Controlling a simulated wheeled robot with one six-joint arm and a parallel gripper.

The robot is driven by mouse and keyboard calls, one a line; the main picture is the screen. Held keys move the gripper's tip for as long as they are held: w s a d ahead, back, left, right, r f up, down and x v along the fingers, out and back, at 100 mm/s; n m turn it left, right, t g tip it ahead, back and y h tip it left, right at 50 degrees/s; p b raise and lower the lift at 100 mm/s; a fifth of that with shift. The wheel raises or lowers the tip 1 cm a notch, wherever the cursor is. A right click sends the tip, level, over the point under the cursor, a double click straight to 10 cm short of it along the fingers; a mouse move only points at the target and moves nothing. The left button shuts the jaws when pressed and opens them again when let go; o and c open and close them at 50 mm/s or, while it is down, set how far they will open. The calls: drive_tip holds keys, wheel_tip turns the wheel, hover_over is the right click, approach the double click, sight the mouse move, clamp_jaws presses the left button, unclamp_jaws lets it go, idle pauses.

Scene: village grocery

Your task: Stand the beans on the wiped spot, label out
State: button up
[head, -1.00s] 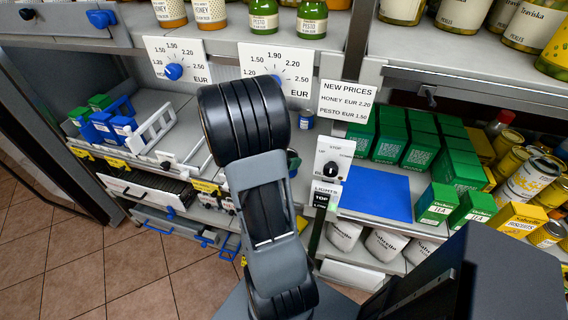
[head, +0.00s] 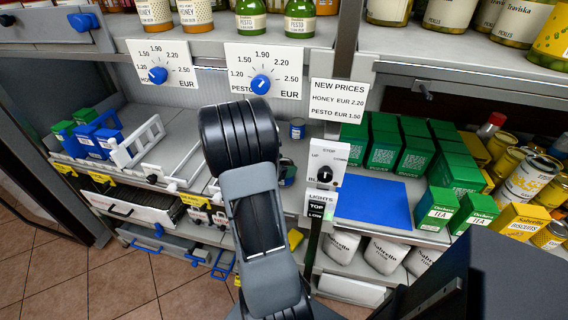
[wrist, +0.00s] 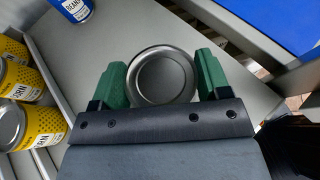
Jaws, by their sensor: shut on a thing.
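In the wrist view, my gripper (wrist: 162,84) has its two green fingers on either side of a can (wrist: 163,75) and is shut on it. I see its round metal lid from above; its label is hidden. A blue can with lettering that looks like BEANS (wrist: 72,8) stands on the grey shelf beyond it, apart from the fingers. A small blue can also shows in the head view (head: 297,129). There my arm hides most of the gripper and the held can. I cannot make out a wiped spot on the shelf (wrist: 106,40).
Yellow corn cans (wrist: 22,85) stand at the left in the wrist view. In the head view, a blue mat (head: 372,203) lies bare at the right, with green tea boxes (head: 437,208) beside it. A control panel with a knob (head: 325,175) stands between mat and arm.

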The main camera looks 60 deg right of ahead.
drive_tip(key=shift+f+b, duration=0.5)
drive_tip(key=shift+f, duration=0.1)
idle(0.5)
drive_tip(key=o, duration=1.1)
drive_tip(key=shift+o, duration=0.2)
drive_tip(key=p+v, duration=0.1)
drive_tip(key=v, duration=1.3)
drive_tip(key=shift+d, duration=0.1)
